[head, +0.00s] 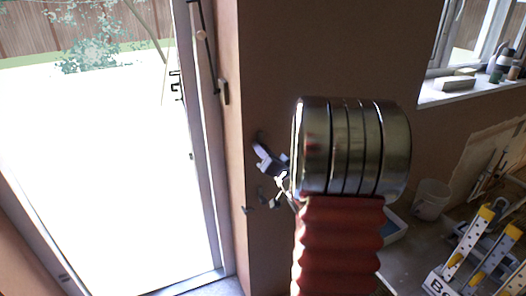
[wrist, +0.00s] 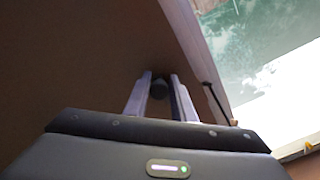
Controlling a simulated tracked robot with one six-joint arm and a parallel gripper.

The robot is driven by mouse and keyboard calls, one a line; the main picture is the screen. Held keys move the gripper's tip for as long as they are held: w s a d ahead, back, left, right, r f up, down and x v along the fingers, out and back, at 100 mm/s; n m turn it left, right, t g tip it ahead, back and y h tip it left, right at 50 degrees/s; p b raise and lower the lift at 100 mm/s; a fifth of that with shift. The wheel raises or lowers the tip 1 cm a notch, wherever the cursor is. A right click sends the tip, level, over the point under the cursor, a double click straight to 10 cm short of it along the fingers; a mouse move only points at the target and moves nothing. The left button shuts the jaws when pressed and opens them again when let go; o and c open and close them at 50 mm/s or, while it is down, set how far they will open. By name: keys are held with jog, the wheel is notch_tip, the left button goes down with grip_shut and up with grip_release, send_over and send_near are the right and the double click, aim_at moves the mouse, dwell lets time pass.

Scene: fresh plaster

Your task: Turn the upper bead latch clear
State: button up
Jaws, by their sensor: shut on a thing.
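My gripper (head: 259,146) reaches out from behind my own arm to the wall edge beside the glazed door in the head view. In the wrist view, the two pale fingers of my gripper (wrist: 160,80) are closed about a dark round knob (wrist: 158,90), which sits between their tips at the brown plaster. I take this knob for the upper bead latch, but its shape and angle are mostly hidden by the fingers. Small dark fittings (head: 263,196) show on the wall below my gripper in the head view; I cannot tell what they are.
The glazed door (head: 110,150) fills the left, with a dark handle (head: 225,92) at its frame. At right are a window sill (head: 470,90) with small items, a white bucket (head: 431,200) and yellow-tipped stands (head: 485,213). The upper wall is bare.

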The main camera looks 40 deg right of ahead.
jog(key=shift+d+r+m, duration=0.15)
jog(key=shift+r+m, duration=0.15)
jog(key=shift+m, duration=0.3)
jog(key=shift+d+r, duration=0.1)
jog(key=shift+d, duration=0.05)
jog(key=o, duration=1)
jog(key=shift+s, duration=0.1)
jog(key=shift+f, duration=0.2)
jog(key=shift+s, duration=0.15)
jog(key=v, duration=1.3)
jog(key=shift+s+a, duration=0.15)
jog(key=shift+a, duration=0.1)
